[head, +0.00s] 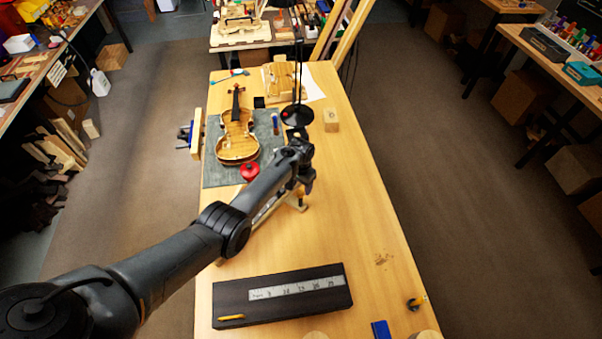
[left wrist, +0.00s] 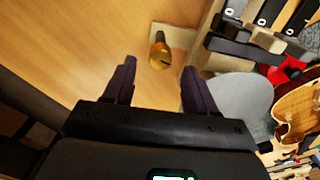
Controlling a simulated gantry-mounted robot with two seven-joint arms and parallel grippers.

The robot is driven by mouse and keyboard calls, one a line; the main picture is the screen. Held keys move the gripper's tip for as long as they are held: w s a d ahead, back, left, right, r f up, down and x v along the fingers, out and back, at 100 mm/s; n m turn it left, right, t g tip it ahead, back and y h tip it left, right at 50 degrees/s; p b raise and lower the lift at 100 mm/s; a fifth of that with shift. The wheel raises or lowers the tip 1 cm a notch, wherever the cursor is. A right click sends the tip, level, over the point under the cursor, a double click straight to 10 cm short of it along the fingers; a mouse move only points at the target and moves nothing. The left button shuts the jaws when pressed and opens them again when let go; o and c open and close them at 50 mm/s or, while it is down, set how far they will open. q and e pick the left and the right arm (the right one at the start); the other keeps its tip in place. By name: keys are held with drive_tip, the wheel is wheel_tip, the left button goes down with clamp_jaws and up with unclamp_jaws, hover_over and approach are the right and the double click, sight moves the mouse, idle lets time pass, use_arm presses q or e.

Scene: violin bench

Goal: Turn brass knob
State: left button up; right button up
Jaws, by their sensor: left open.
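The brass knob (left wrist: 159,53) shows in the left wrist view, on the end of a light wooden block (left wrist: 182,36). My left gripper (left wrist: 157,72) is open, with its two dark fingers apart and the knob appearing between and just beyond their tips. I see no contact between fingers and knob. In the head view my left gripper (head: 302,165) hangs over the middle of the bench, right of the violin. The knob is hidden there behind my arm. My right gripper is not in view.
The violin (head: 237,140) lies on a grey mat (head: 213,178) with a red object (head: 250,171) by its lower end. A black lamp (head: 297,114) stands beyond my gripper. A dark case with a ruler (head: 230,298) lies in front. The bench's right side is mostly clear.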

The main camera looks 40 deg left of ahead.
sight(301, 191)
use_arm(q)
wheel_tip(301, 191, up, 8)
drive_tip(key=p, duration=0.1)
drive_tip(key=shift+f, duration=0.15)
idle(0.5)
